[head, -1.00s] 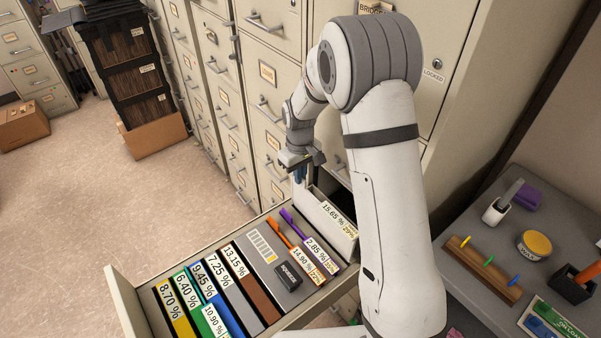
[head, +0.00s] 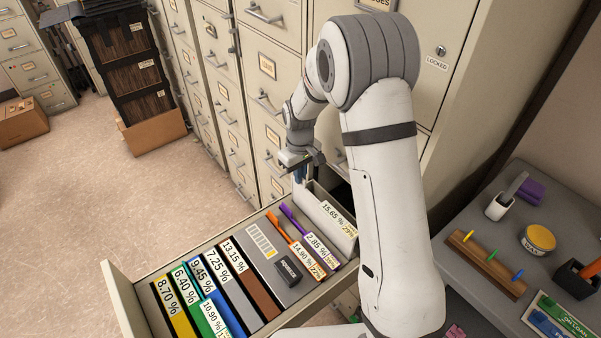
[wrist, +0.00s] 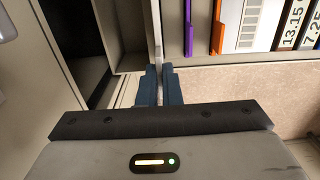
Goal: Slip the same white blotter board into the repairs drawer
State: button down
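My gripper (head: 299,172) points down at the far end of an open, pulled-out drawer (head: 118,300), beside a pale box labelled 15.65 % (head: 330,215). In the wrist view, the two blue fingers of my gripper (wrist: 159,86) stand close together with a narrow gap, by the right wall of a pale open box (wrist: 128,40). A thin pale edge shows in line with the gap. I cannot tell whether it is the white blotter board or whether the fingers grip it. No drawer label reading repairs is legible.
The open drawer holds several coloured labelled folders, an orange one (head: 282,232), a purple one (head: 296,222) and a small black block (head: 288,272). Closed cabinet drawers (head: 268,68) stand behind. A grey side table (head: 480,285) with a wax tin (head: 538,240) is at right. Carpet lies open at left.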

aim_at(300, 197)
jog(key=shift+f+b, duration=3.65)
jog(key=shift+f, duration=1.65)
jog(key=c, duration=1.5)
grip_release()
jog(key=shift+c, duration=0.2)
jog(key=shift+r, duration=0.15)
jog(key=shift+r+p, duration=2.2)
jog(key=shift+r, duration=1.25)
jog(key=shift+w+r+b, duration=0.1)
jog(key=shift+r+b, duration=0.2)
jog(key=shift+r, duration=3.55)
